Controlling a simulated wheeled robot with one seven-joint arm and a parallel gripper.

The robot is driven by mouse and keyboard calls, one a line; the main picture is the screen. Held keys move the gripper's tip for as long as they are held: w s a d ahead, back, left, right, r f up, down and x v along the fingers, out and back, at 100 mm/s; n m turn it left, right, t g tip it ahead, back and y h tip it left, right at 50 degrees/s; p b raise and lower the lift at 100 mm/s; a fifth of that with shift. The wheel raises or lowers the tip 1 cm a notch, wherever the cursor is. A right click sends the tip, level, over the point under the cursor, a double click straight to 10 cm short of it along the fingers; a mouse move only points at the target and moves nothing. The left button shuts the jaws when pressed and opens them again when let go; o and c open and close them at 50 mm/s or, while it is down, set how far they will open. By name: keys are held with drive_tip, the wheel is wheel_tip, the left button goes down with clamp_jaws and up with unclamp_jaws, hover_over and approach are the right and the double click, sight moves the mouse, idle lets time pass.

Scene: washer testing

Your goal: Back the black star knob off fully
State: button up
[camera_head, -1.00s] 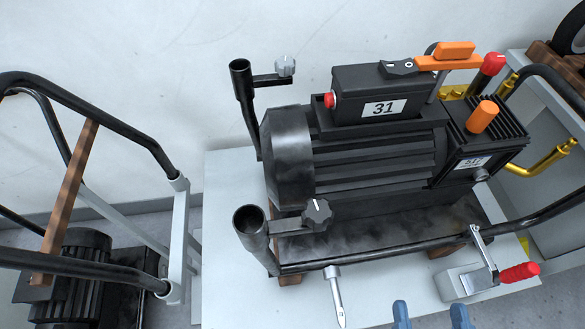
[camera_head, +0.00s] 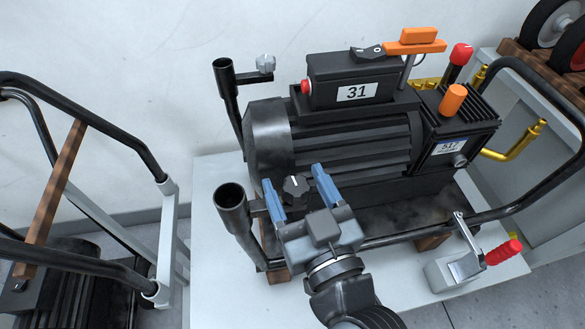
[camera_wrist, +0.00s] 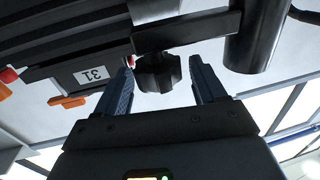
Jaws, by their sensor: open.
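The black star knob (camera_head: 296,187) sits on a short bracket beside the front tube socket (camera_head: 231,200) of the pressure washer. My gripper (camera_head: 297,180) is open, with its blue fingers on either side of the knob. In the wrist view the knob (camera_wrist: 158,73) shows between the fingertips (camera_wrist: 160,75), with gaps visible on both sides, so I see no contact. The knob's stem is partly hidden in the head view.
A grey knob (camera_head: 265,63) is on the rear tube socket. The black motor body (camera_head: 330,140) with its "31" box (camera_head: 355,92) stands just behind. A red-handled crank (camera_head: 500,252) is at right, and a black tubular frame (camera_head: 90,95) at left.

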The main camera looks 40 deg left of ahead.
drive_tip(key=shift+x, duration=1.2)
drive_tip(key=c, duration=1)
drive_tip(key=shift+o, duration=0.2)
drive_tip(key=shift+f, duration=0.1)
